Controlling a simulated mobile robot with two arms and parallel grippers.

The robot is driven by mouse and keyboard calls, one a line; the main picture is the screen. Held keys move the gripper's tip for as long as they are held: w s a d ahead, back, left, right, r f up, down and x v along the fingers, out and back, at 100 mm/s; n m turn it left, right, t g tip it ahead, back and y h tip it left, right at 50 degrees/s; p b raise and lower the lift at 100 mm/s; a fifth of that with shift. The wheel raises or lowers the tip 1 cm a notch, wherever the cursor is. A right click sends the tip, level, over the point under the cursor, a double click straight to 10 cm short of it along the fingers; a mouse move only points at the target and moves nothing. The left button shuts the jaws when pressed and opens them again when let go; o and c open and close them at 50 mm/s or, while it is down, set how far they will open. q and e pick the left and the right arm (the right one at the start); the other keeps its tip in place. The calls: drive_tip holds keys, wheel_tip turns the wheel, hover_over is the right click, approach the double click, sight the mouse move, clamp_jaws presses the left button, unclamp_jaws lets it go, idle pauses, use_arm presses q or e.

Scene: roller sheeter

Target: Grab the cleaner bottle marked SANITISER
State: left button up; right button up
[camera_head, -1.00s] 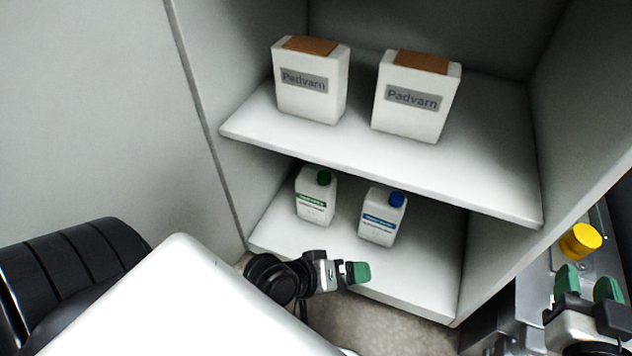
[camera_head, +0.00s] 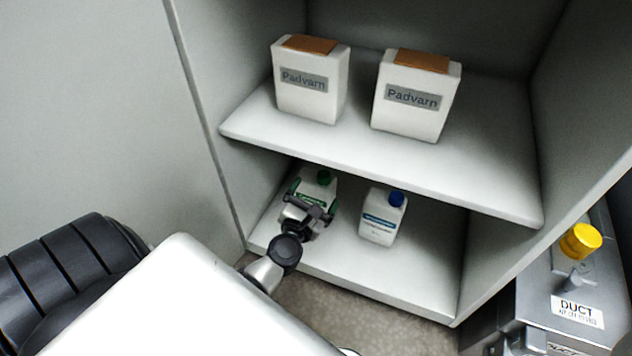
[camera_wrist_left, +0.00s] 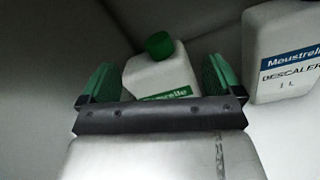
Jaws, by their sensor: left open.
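A white bottle with a green cap (camera_head: 324,178) and green label stands on the lower shelf. In the left wrist view this green-capped bottle (camera_wrist_left: 160,72) shows between and beyond the fingers; the lower part of its label is hidden, so SANITISER cannot be read. My left gripper (camera_head: 314,197) is open in front of it, with one green fingertip toward each side. Contact cannot be told. A white bottle with a blue cap (camera_head: 382,218) stands to the right; the left wrist view reads DESCALER on this blue-labelled bottle (camera_wrist_left: 285,60). My right gripper is out of view.
Two white Padvarn boxes (camera_head: 307,85) (camera_head: 415,100) stand on the upper shelf (camera_head: 480,170), above the bottles. The cabinet's left wall (camera_head: 205,120) is close to the green-capped bottle. A grey machine with a yellow knob (camera_head: 580,241) and a DUCT label stands at right.

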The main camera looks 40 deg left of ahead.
sight(323, 184)
use_arm(q)
drive_tip(key=x, duration=0.4)
drive_tip(key=b+x, duration=0.1)
drive_tip(key=x, duration=0.1)
drive_tip(key=shift+w+d+f, duration=0.15)
drive_tip(key=shift+w+f, duration=0.15)
drive_tip(key=shift+w, duration=0.1)
drive_tip(key=shift+s, duration=0.1)
clamp_jaws()
